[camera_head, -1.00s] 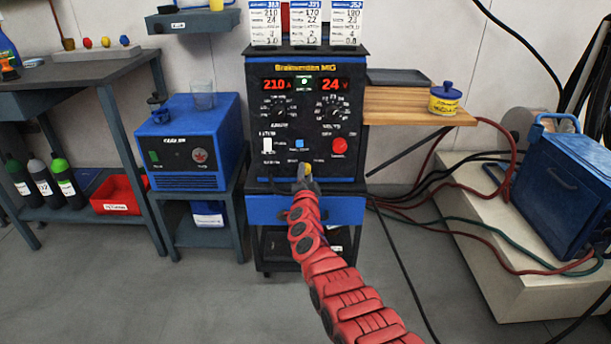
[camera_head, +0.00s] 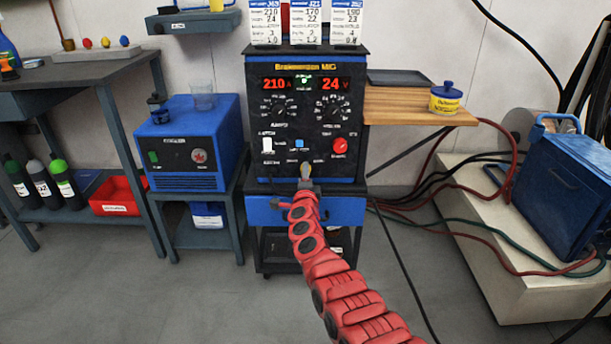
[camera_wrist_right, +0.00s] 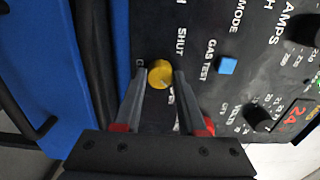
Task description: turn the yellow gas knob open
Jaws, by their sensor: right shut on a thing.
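The yellow gas knob (camera_wrist_right: 161,74) sits low on the black front panel of the welder (camera_head: 280,105). In the right wrist view it lies between my two fingertips, with a small light mark on its face. My right gripper (camera_wrist_right: 159,82) is shut on the knob. The word SHUT shows on the panel beside it, and another label is partly hidden by a finger. In the head view my red right arm reaches up to the panel, and the right gripper (camera_head: 306,172) covers most of the knob. My left gripper is not in view.
A blue button (camera_wrist_right: 227,66) and a black dial (camera_wrist_right: 258,119) are near the knob on the panel. A blue unit (camera_head: 190,150) stands left, and a wooden shelf (camera_head: 410,108) with a tub (camera_head: 445,99) is right.

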